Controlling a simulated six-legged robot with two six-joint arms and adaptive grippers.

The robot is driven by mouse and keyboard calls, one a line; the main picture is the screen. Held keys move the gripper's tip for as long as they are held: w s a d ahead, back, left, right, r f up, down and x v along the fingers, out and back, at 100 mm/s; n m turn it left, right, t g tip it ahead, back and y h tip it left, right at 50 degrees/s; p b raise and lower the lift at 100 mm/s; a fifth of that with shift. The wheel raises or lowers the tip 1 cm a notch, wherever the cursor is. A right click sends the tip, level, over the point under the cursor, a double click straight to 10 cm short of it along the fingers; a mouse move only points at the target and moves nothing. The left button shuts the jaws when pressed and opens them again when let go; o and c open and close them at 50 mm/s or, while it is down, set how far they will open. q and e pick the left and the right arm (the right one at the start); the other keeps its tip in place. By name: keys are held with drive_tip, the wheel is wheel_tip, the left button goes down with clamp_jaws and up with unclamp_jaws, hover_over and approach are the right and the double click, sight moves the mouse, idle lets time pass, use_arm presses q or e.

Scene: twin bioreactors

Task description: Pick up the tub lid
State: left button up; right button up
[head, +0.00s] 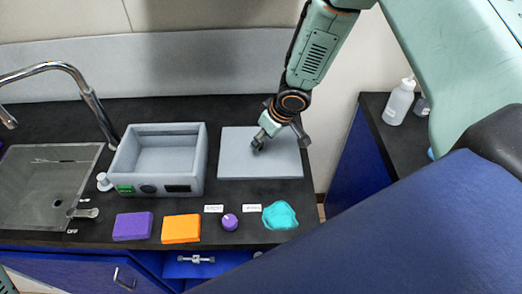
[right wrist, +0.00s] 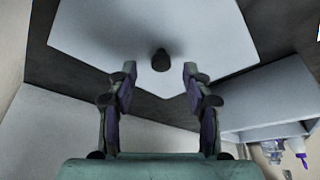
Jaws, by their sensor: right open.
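The tub lid (head: 235,165) is a flat pale grey plate lying on the dark counter, right of the open grey tub (head: 199,160). In the right wrist view the lid (right wrist: 100,30) fills the upper middle, with a short black knob (right wrist: 160,60) standing from it. My right gripper (head: 280,143) is over the lid, pointing down. In the right wrist view its two fingers (right wrist: 160,78) are open and empty, one on each side of the knob in the picture. Whether the fingertips are level with the knob cannot be told. My left gripper is not in view.
Along the front edge lie a purple block (head: 133,226), an orange block (head: 181,229), a purple knob (head: 229,222) and a turquoise cloth (head: 280,215). A sink (head: 40,190) with a faucet (head: 70,68) is at left. A white bottle (head: 398,102) stands on the right counter.

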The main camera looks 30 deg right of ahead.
drive_tip(key=x, duration=0.2)
drive_tip(key=shift+w+a+f, duration=0.25)
drive_tip(key=shift+w+f, duration=0.05)
drive_tip(key=shift+w, duration=0.05)
drive_tip(key=shift+s+r, duration=0.15)
drive_tip(key=shift+s, duration=0.05)
drive_tip(key=shift+s+d, duration=0.1)
drive_tip(key=shift+d, duration=0.05)
drive_tip(key=shift+c, duration=0.4)
drive_tip(key=shift+d, duration=0.1)
drive_tip(key=c, duration=0.3)
drive_tip(key=shift+w, duration=0.3)
drive_tip(key=c, duration=0.3)
drive_tip(key=shift+s, duration=0.2)
clamp_jaws()
drive_tip(key=shift+w, duration=0.1)
